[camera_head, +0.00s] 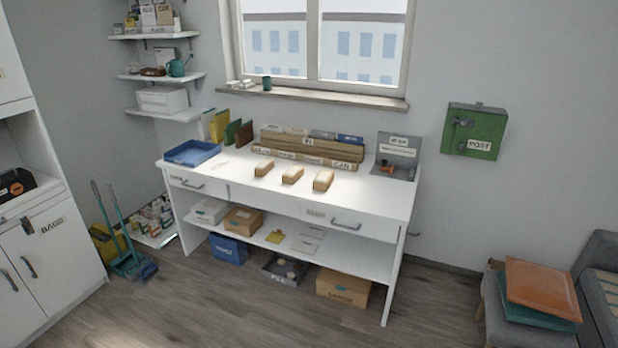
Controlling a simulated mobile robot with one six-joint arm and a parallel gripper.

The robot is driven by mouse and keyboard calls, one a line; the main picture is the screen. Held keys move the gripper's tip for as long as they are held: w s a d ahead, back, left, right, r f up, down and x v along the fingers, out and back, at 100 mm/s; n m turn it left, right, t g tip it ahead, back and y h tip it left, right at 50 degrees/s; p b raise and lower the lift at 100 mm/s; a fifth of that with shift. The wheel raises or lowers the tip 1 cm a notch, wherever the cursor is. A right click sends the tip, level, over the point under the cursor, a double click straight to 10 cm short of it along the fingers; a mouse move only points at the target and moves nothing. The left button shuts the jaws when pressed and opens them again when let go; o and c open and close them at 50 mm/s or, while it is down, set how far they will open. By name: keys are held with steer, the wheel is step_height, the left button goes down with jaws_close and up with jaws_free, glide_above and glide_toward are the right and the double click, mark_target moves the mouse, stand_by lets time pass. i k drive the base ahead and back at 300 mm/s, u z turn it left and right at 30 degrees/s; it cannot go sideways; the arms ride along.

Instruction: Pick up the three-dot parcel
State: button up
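Three small brown parcels with pale tops stand in a slanting row on the white desk (362,195): a left parcel (264,168), a middle parcel (292,175) and a right parcel (323,180). They stand apart from one another, in front of a wooden sorter. Dots on them are too small to make out, so I cannot tell which is the three-dot parcel. My gripper is not in view.
The wooden sorter (305,149) runs along the back of the desk. A blue tray (192,152) is at the left end, a grey stand (398,150) at the right. The floor in front (230,300) is clear; a seat (500,310) is at right.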

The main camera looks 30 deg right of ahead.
mark_target(323, 180)
steer(key=u, duration=0.2)
steer(key=i, duration=1.65)
steer(key=z, duration=0.3)
